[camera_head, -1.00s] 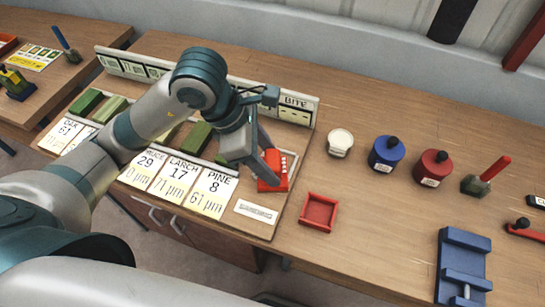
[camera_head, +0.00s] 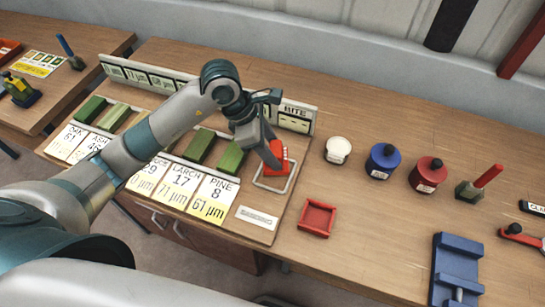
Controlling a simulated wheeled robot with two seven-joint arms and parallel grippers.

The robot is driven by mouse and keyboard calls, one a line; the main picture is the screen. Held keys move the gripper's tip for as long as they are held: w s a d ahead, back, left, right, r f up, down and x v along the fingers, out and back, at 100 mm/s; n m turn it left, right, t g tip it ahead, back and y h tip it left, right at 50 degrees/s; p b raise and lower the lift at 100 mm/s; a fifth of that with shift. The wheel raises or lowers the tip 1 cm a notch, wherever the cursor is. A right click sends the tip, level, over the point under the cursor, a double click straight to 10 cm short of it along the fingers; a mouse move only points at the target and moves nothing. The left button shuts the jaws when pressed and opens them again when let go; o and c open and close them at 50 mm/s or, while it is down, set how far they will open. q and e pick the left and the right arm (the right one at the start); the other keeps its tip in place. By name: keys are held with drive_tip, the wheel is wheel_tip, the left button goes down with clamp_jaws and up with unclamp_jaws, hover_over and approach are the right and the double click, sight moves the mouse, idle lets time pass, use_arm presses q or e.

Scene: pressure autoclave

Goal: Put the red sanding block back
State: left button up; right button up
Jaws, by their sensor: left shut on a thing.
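The red sanding block (camera_head: 281,158) is at the right end of the wooden sample board (camera_head: 257,232). My left gripper (camera_head: 272,152) reaches in from the left and is shut on the block, its fingers hiding part of it. A pale square outline (camera_head: 271,188) on the board shows in front of and below the block. I cannot tell whether the block touches the board or is held just above it. A shallow red tray (camera_head: 317,218) stands empty to the right of the board. My right gripper is not in view.
Green blocks (camera_head: 231,157) and number cards (camera_head: 214,199) fill the board to the left. A white-lidded jar (camera_head: 338,150), blue pot (camera_head: 383,161), red pot (camera_head: 428,174) and blue vise (camera_head: 456,270) stand to the right. Bare bench lies between the red tray and vise.

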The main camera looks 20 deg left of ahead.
use_arm(q)
drive_tip(key=shift+f+p, duration=1)
drive_tip(key=shift+f, duration=1)
drive_tip(key=shift+f+b, duration=0.2)
drive_tip(key=shift+b, duration=0.1)
drive_tip(key=o, duration=1.6)
